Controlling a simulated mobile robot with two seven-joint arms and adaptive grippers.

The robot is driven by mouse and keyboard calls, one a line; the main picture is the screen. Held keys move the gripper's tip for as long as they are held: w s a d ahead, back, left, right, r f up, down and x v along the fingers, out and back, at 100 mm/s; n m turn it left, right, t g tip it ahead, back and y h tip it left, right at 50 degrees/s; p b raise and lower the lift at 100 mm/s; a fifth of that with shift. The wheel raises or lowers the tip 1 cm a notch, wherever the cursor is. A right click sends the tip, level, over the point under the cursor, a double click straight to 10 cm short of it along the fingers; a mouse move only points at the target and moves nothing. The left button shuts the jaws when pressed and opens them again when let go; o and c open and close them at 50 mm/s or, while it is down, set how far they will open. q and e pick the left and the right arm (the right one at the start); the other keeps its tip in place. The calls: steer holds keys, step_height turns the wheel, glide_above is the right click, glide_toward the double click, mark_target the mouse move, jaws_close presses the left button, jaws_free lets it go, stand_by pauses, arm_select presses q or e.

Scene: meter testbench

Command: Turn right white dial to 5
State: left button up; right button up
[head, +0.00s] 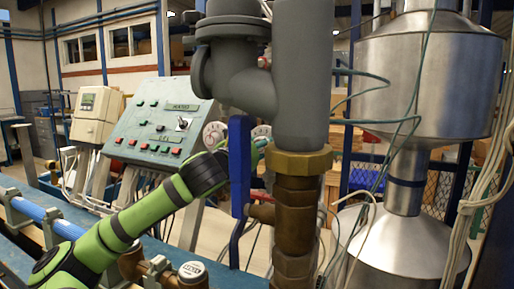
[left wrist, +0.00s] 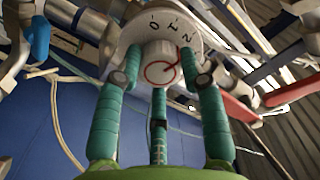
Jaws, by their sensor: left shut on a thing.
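The right white dial (head: 262,131) shows in the head view just right of the blue lever, partly hidden. The left white dial (head: 214,134) shows to its left. My left gripper (head: 260,145) reaches behind the blue lever to the right dial, mostly hidden there. In the left wrist view, the white dial (left wrist: 138,36) has black numbers, with 0, 1 and 2 readable along its upper edge. Its round white knob (left wrist: 160,72) carries a red ring and a red mark toward the upper right. My left gripper (left wrist: 160,80) is shut on the knob, teal fingers around it. My right gripper is not seen.
A blue lever (head: 240,165) and a thick grey and brass pipe (head: 302,160) stand close in front of my left gripper. A green control panel (head: 158,125) with buttons stands to the left. Cables hang around a metal tank (head: 425,75) on the right.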

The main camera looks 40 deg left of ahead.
arm_select(q)
steer(key=shift+r+m, duration=0.35)
steer(key=shift+m, duration=0.05)
steer(key=shift+f+m+p, duration=0.15)
steer(key=shift+m+p, duration=1.95)
steer(key=shift+m, duration=2.15)
steer(key=shift+f+m+p, duration=0.15)
steer(key=shift+m+p, duration=1.95)
steer(key=shift+m, duration=2.15)
steer(key=shift+f, duration=0.1)
steer(key=o, duration=1.1)
steer(key=shift+d, duration=0.15)
steer(key=shift+o, duration=0.2)
steer(key=shift+s, duration=0.1)
